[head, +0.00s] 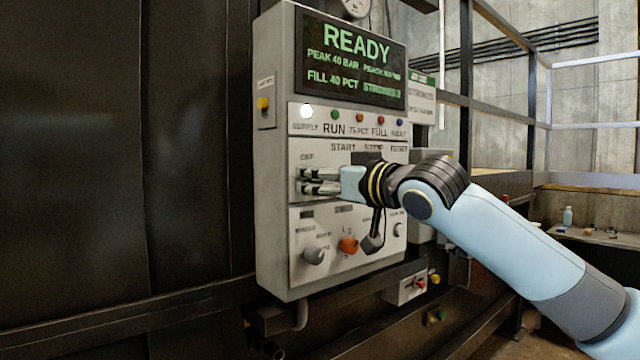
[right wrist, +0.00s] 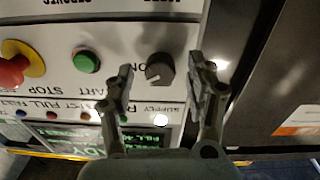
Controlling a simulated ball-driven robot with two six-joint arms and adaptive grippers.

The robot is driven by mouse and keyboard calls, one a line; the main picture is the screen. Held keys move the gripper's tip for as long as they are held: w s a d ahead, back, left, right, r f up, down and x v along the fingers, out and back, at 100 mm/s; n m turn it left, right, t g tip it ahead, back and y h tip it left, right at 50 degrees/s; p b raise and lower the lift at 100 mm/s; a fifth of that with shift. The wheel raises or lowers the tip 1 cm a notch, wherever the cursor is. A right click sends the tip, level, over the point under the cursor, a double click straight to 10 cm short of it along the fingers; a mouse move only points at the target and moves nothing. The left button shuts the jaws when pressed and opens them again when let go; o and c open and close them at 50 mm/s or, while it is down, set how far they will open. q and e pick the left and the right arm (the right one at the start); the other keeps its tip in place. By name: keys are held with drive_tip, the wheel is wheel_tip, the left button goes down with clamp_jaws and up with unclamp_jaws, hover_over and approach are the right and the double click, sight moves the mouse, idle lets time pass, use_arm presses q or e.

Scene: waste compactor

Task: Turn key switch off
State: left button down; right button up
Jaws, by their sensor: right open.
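In the right wrist view, which shows the panel upside down, the key switch (right wrist: 159,69) is a small dark grey round piece on the light panel. An ON label is beside it. My right gripper (right wrist: 162,80) is open, with one finger on each side of the key switch and visible gaps. In the head view my right gripper (head: 304,181) is at the left part of the control panel (head: 272,220), just below an OFF label. Its fingers hide the key switch there. My left gripper is not in view.
In the right wrist view a green start button (right wrist: 86,61) and a red stop button (right wrist: 13,72) on yellow are beside the key switch. The lit display (head: 350,55) reads READY. A grey knob (head: 313,255) and an orange knob (head: 348,245) are lower down.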

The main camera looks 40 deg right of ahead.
drive_tip(key=shift+w, duration=0.4)
drive_tip(key=shift+c, duration=0.2)
clamp_jaws()
